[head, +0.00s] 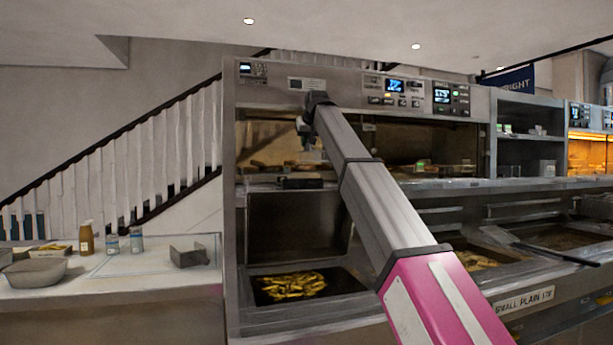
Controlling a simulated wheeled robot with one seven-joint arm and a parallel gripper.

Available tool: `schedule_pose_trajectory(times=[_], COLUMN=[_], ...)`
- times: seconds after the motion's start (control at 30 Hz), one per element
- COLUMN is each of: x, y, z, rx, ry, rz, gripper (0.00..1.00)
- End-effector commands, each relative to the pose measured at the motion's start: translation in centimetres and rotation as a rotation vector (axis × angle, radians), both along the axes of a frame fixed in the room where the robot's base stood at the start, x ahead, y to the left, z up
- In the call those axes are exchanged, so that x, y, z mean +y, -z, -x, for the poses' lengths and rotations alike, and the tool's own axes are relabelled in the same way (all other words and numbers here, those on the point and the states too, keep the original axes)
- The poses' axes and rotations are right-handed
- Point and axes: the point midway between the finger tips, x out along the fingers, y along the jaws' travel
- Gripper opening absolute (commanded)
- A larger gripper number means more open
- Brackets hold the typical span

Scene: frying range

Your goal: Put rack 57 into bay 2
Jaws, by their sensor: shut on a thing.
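My gripper (307,140) is at the far end of my raised arm, in front of the heated cabinet's left opening. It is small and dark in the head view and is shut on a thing. That appears to be a rack of browned food pieces (264,165), whose dark front (301,183) shows just below the gripper. The exact grip is too small to see. No number 57 is readable on it. The cabinet (280,84) has a left and a right opening. No bay numbers are readable, so I cannot tell which is bay 2.
Below the cabinet are fryer wells; the left one holds fried pieces (291,286). My arm hides part of the middle. A counter (120,276) at left holds a bowl (33,272), bottles (86,238) and a metal holder (188,256). Dark shelves (527,150) stand right.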

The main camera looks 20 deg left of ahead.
Motion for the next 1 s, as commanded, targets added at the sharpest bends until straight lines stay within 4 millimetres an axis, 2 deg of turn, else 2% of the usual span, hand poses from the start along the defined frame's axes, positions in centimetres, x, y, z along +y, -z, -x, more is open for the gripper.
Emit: schedule_pose_trajectory(times=[0.5,0.77,1.0], x=[4.6,5.6,6.9], y=[4.4,5.4,7.4], z=[-7.6,-9.2,-11.4], rx=[0.0,-0.002,-0.002], ry=[-0.001,0.0,0.0], rz=[0.001,0.001,0.001], gripper=[0.0,0.0,0.0])
